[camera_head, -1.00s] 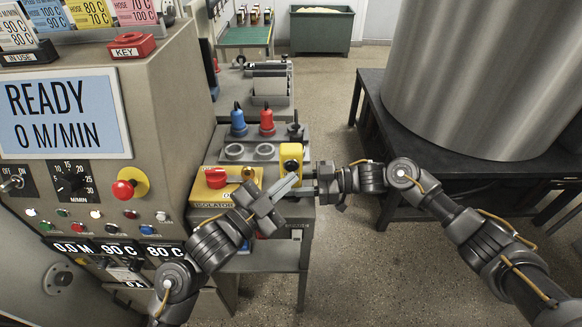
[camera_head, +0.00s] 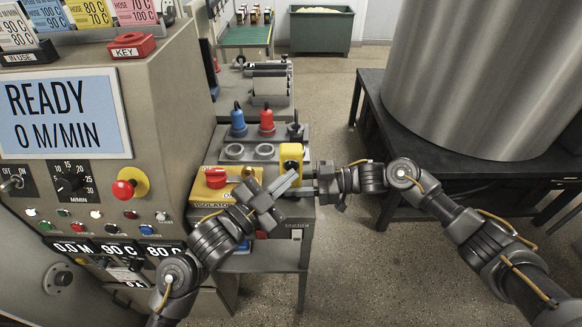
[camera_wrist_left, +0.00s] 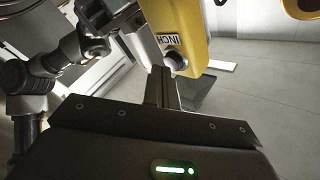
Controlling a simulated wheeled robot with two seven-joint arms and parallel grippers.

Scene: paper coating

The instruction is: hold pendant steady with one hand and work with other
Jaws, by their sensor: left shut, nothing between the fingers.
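The yellow pendant (camera_head: 291,153) is upright at the right edge of the grey bench in the head view. In the left wrist view the pendant (camera_wrist_left: 177,22) shows an INCH label and a dark round button (camera_wrist_left: 174,58). My right gripper (camera_head: 306,179) comes in from the right, its fingers at the pendant's side and apparently shut on it; the contact is partly hidden. My left gripper (camera_head: 294,176) is shut and empty just in front of the pendant's lower part. In the left wrist view its closed fingertips (camera_wrist_left: 160,73) are just below the button; I cannot tell whether they touch it.
A yellow isolator box (camera_head: 210,190) with a red knob lies left of the left gripper. Blue (camera_head: 238,122) and red (camera_head: 267,121) plugs stand behind. The control cabinet (camera_head: 170,110) borders the left; a dark table (camera_head: 400,135) with a metal drum stands right.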

